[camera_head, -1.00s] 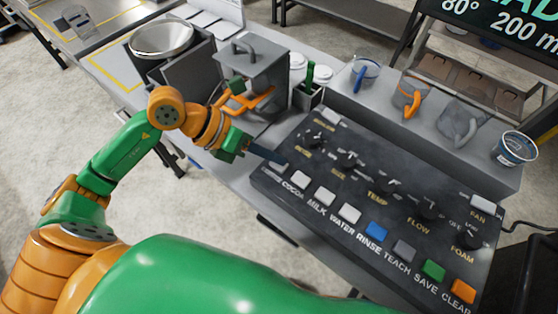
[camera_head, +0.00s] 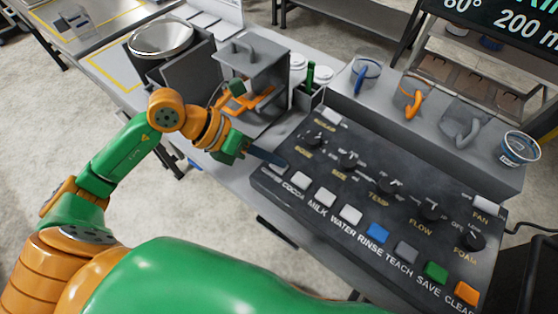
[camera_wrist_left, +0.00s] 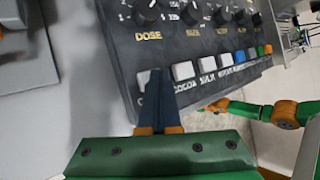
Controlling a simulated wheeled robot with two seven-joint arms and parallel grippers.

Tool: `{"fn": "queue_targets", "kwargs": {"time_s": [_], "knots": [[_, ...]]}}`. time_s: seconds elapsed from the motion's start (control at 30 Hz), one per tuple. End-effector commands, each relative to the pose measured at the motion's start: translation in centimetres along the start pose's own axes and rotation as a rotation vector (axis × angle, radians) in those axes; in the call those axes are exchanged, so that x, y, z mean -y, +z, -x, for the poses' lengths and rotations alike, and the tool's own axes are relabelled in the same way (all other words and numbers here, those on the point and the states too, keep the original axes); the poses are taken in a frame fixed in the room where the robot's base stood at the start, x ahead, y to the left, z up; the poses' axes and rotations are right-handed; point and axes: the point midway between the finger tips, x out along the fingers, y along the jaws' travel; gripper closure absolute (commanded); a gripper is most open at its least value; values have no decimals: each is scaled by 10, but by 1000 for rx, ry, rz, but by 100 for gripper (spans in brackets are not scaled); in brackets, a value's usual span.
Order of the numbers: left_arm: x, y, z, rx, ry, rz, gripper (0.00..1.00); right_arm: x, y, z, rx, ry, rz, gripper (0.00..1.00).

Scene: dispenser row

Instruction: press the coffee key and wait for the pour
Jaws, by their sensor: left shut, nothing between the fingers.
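A dark control panel (camera_head: 330,180) carries a row of keys along its front edge. My left gripper (camera_head: 266,157) is shut and empty, with its dark fingertips over the leftmost end of that row. It also shows in the left wrist view (camera_wrist_left: 160,82), fingertips at the pale leftmost key (camera_wrist_left: 143,77), whose label is mostly hidden past its "C". I cannot tell whether the fingertips press it. The cocoa key (camera_head: 301,180) is beside it. A display (camera_head: 500,22) at the top right shows cut-off green letters above "200 m". No poured liquid shows.
Several knobs, such as the dose knob (camera_head: 315,139), stand up behind the keys. A grey shelf (camera_head: 405,125) behind holds cups and jugs. A grey machine (camera_head: 258,68) stands beyond my left gripper. My right arm (camera_wrist_left: 285,112) shows in the left wrist view.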

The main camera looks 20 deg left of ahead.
Motion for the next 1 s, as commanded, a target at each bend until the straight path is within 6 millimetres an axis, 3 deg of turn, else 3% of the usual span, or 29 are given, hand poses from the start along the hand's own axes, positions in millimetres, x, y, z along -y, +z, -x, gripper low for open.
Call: {"fn": "queue_targets", "kwargs": {"time_s": [0.27, 0.63, 1.0], "knots": [[8, 8, 12, 0, 1, -2, 100, 0, -1, 13, 0, 0, 0, 100], [10, 10, 13, 0, 0, -1, 100, 0, -1, 14, 0, 0, 0, 100], [28, 28, 38, 0, 0, -1, 100, -1, -4, 43, 0, 0, 0, 100]]}}
